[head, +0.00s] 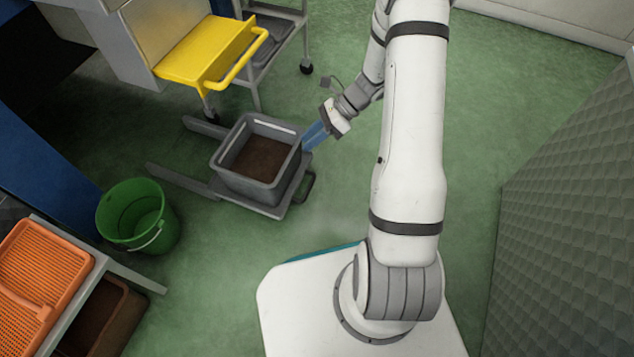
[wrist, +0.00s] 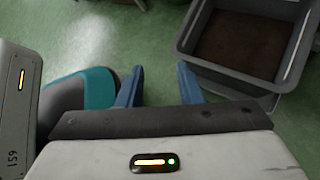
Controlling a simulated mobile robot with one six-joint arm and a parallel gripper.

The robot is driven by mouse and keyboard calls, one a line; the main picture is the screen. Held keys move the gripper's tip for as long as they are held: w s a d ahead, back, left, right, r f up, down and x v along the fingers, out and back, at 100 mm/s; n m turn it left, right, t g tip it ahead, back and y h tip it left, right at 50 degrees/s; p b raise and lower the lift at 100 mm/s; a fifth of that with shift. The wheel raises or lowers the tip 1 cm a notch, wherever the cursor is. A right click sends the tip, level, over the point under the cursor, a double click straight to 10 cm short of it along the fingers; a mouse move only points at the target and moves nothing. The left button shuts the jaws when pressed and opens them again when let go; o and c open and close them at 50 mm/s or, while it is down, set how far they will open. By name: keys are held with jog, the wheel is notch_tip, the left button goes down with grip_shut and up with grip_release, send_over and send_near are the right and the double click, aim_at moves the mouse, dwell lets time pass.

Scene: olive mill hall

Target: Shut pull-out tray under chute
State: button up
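The low grey pull-out tray (head: 265,209) stands out on two floor rails, with a dark handle (head: 307,188) on its right end. A grey crate (head: 245,187) with dark brown contents sits on it. In the wrist view the crate (wrist: 256,82) is at upper right, with the tray's edge (wrist: 235,90) just below it. A yellow chute-like part (head: 205,52) with a yellow bar is above and behind the tray. My gripper (head: 313,138) is beside the crate's far right corner. Its blue fingers (wrist: 159,85) are apart and empty. I cannot make out the handle in the wrist view.
A green bucket (head: 138,215) stands left of the tray. An orange crate (head: 42,270) sits on a rack at lower left. A wheeled grey cart (head: 285,25) is behind the yellow part. A textured grey panel (head: 570,200) bounds the right. Green floor between is clear.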

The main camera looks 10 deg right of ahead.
jog(key=w+d+f+m+t+y, duration=0.1)
jog(key=d+f+m+t+y, duration=0.15)
jog(key=f+m, duration=0.45)
jog(key=w+d+f+m+t+y, duration=0.1)
jog(key=w+f+m+t, duration=0.3)
jog(key=f, duration=0.6)
jog(key=m+t+h+p, duration=0.1)
jog(key=m+t, duration=0.4)
jog(key=m, duration=0.6)
send_near(310, 187)
jog(key=x, duration=0.3)
jog(key=shift+g, duration=0.25)
jog(key=b+x, duration=0.2)
jog(key=x, duration=0.5)
jog(key=shift+w+f, duration=0.25)
jog(key=shift+c, duration=0.2)
grip_shut()
